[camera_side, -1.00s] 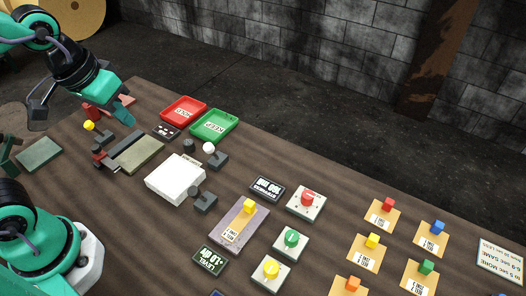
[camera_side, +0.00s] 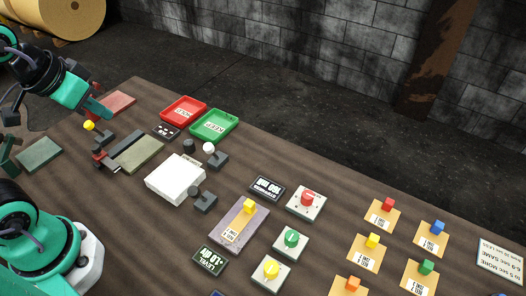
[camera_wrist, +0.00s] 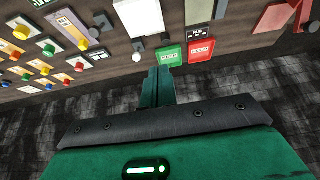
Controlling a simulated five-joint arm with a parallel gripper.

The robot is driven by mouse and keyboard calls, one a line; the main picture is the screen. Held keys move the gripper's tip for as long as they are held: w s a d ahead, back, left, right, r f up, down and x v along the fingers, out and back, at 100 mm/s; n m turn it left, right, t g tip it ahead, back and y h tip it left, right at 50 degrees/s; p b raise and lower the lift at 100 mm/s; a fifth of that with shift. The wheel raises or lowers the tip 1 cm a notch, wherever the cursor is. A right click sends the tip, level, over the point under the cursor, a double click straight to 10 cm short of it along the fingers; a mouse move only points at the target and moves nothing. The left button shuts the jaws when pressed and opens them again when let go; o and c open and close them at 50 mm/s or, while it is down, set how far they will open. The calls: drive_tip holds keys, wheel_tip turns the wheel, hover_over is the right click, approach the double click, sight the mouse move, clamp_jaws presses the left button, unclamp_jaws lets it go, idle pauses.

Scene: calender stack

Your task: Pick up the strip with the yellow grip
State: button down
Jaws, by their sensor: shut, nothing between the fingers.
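A tan strip with a yellow grip (camera_side: 372,240) lies among several similar strips at the right in the side view. Another yellow grip (camera_side: 249,205) stands on a labelled strip on the purple-grey plate (camera_side: 228,241), nearer the middle. This plate also shows at the upper left of the wrist view (camera_wrist: 67,24). My gripper (camera_side: 102,109) is at the far left end of the table, above the surface and well away from both yellow grips. Its teal fingers (camera_wrist: 157,86) are together and empty in the wrist view.
Red (camera_side: 183,111) and green (camera_side: 214,126) trays lie at the back. A white block (camera_side: 175,179) stands mid-table, with dark clamp-like pieces around it. Button boxes, including one with a red button (camera_side: 307,200), sit near the plate. Other strips have red (camera_side: 388,204), blue and green grips.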

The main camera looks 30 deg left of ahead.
drive_tip(key=c, duration=1.2)
unclamp_jaws()
drive_tip(key=shift+w+d, duration=0.1)
drive_tip(key=g, duration=0.5)
approach(248, 204)
drive_tip(key=shift+w+a+f, duration=0.2)
drive_tip(key=shift+a+f, duration=0.15)
drive_tip(key=shift+d+f+g, duration=0.3)
drive_tip(key=shift+d+f, duration=0.1)
drive_tip(key=shift+d, duration=0.05)
drive_tip(key=shift+a+f, duration=0.1)
drive_tip(key=shift+f, duration=3.8)
